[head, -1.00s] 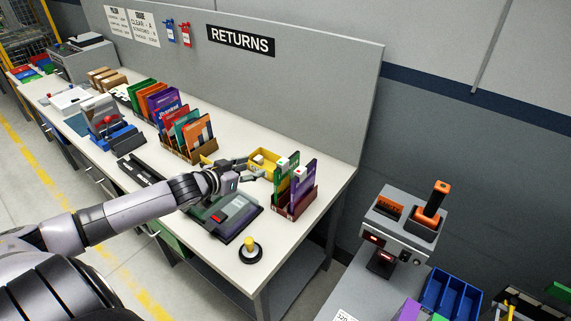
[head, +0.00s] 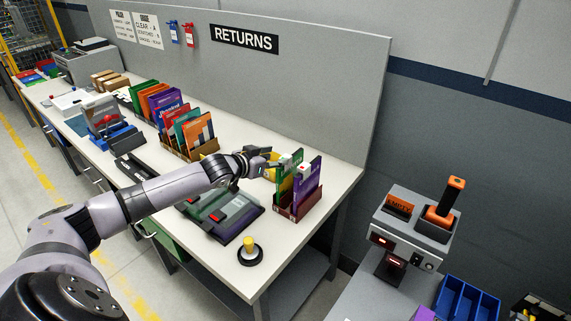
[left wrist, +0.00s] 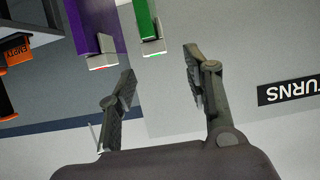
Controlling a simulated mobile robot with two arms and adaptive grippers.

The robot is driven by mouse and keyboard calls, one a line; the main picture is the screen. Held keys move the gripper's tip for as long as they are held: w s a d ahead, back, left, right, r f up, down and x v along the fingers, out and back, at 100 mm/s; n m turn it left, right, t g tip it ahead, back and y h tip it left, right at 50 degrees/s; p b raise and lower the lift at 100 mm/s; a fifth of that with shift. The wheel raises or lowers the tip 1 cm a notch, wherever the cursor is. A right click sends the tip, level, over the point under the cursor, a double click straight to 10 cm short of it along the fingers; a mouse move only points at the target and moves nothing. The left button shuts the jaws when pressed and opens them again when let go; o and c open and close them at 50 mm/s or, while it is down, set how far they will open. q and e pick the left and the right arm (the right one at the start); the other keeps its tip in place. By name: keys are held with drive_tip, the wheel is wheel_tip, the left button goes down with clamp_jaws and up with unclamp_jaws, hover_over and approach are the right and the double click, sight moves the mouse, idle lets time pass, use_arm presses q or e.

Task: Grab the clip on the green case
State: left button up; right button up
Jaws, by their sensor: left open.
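The green case (head: 284,187) stands upright in a dark red holder (head: 284,210) at the bench's right end. It also shows in the left wrist view (left wrist: 143,14). My left gripper (head: 282,164) is open and empty beside the green case's upper part. In the left wrist view its fingertips (left wrist: 160,62) spread on either side of the green case's clip, slightly short of it. My right gripper is out of view.
A dark flat device (head: 222,213) and a yellow-knobbed black disc (head: 249,251) lie on the bench. Orange and other cases (head: 196,137) stand to the left. A grey panel (head: 330,95) backs the bench.

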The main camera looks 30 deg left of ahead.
sight(287, 156)
use_arm(q)
drive_tip(key=b+x, duration=0.2)
drive_tip(key=x, duration=0.2)
drive_tip(key=shift+d+f+b, duration=0.15)
drive_tip(key=shift+f+b, duration=0.1)
drive_tip(key=shift+b, duration=0.15)
drive_tip(key=shift+w+f, duration=0.1)
drive_tip(key=shift+w, duration=0.25)
drive_tip(key=shift+s, duration=0.15)
drive_tip(key=shift+c, duration=0.5)
drive_tip(key=c, duration=0.9)
drive_tip(key=shift+o, duration=0.2)
